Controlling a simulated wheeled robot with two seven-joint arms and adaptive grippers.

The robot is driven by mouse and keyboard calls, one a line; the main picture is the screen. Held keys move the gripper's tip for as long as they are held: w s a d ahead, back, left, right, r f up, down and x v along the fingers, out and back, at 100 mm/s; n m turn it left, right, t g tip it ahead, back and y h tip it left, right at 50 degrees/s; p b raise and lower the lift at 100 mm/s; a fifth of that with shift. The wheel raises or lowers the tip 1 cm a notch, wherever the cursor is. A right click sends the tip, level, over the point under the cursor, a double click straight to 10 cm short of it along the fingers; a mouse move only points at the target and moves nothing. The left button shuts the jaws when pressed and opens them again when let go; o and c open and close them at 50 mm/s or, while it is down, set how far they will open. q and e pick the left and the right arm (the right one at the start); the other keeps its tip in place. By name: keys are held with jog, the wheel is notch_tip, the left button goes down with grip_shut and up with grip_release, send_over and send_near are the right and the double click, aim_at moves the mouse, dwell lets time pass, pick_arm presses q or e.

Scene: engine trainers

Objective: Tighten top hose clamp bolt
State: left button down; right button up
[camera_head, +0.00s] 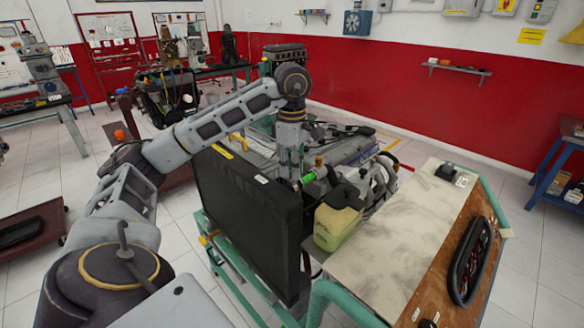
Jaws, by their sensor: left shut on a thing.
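The engine trainer's engine (345,150) stands on a green frame behind a large dark radiator (245,215). My left arm reaches in from the left and bends down over the engine. My left gripper (290,178) points downward just behind the radiator's top edge. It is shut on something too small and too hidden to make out. A bright green piece (308,178) and a brassy fitting (319,162) sit just right of its fingertips. The top hose clamp and its bolt cannot be told apart at this size. My right gripper is not in view.
A yellowish reservoir (338,222) stands right of the radiator. A pale panel table (385,245) with a wooden control board (452,265) fills the right foreground. Other trainers stand at the back left. White tiled floor (535,240) is free at the far right.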

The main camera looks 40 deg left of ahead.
pick_arm(q)
jog(key=c, duration=1.4)
grip_release()
jog(key=shift+r, duration=0.15)
jog(key=shift+r, duration=2.5)
jog(key=shift+r, duration=0.1)
jog(key=shift+r, duration=0.9)
jog(key=shift+r, duration=0.45)
jog(key=shift+r, duration=1.25)
jog(key=shift+r, duration=0.1)
